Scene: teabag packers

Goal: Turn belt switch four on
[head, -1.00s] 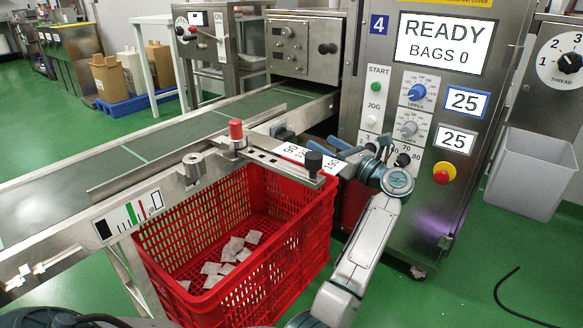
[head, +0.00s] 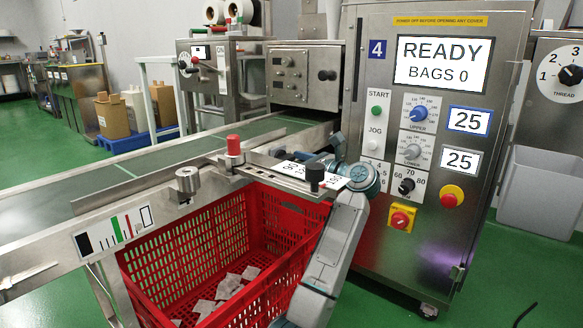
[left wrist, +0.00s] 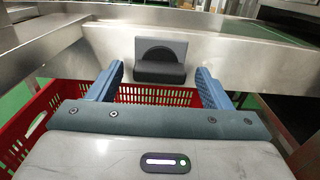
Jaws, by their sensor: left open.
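A dark grey block with a rounded black half-disc (left wrist: 160,55), which looks like the belt switch, is fixed to the steel side of the conveyor in the left wrist view. No label on it shows, and I cannot tell whether it is on or off. My left gripper (left wrist: 160,88) is open, its two blue fingers apart on either side below the block, with nothing between them. In the head view my left gripper (head: 338,148) is by the conveyor side near machine four (head: 376,100), partly hidden behind a steel plate with numbers (head: 318,181). My right gripper is not in view.
A red crate (head: 283,265) with several teabags stands below the gripper. A steel arm with a red knob (head: 233,145) and a black knob (head: 315,176) juts over the crate. The panel has a red and yellow switch (head: 402,217) and a stop button (head: 452,196).

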